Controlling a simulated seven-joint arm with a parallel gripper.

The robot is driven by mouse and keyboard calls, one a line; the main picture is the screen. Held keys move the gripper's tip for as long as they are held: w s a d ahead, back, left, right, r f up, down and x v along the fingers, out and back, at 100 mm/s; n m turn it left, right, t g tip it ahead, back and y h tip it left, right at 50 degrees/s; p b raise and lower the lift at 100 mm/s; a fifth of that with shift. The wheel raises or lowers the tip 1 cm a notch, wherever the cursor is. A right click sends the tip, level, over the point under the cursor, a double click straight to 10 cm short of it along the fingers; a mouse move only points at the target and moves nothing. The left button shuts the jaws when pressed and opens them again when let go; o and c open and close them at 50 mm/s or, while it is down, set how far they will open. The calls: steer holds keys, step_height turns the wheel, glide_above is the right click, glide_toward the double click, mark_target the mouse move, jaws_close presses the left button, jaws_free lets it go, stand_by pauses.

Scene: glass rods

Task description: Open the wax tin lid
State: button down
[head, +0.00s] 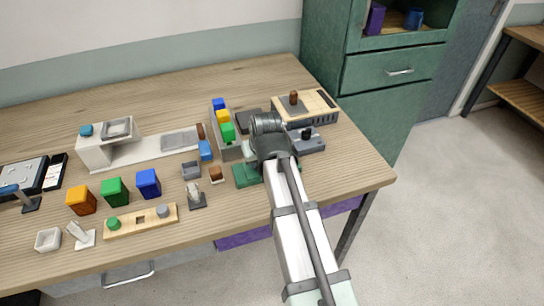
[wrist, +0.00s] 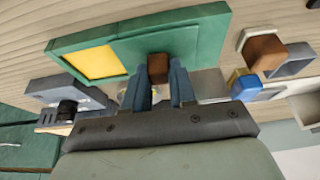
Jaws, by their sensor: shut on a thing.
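The green wax tin (wrist: 215,30) lies under my gripper in the wrist view, with a yellow patch of wax (wrist: 97,62) showing in its left part. A darker green lid (wrist: 165,43) covers the part to the right of the yellow. My gripper (wrist: 158,80) is shut on the brown knob (wrist: 158,66), which stands at the edge of the lid, between the fingertips. In the head view my gripper hides most of the tin (head: 246,174); only its green left part shows, and the fingers are hidden.
A tan-topped box with a brown knob (head: 293,97) stands behind my gripper. A grey block with a black knob (head: 307,134) is close on the right. A small brown-topped block (head: 216,175) and a grey bin (head: 191,170) are to the left. The table's right end is clear.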

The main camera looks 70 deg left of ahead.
steer(key=shift+s, duration=0.35)
steer(key=c, duration=0.9)
jaws_free()
steer(key=v, duration=1.4)
steer(key=shift+f, duration=0.1)
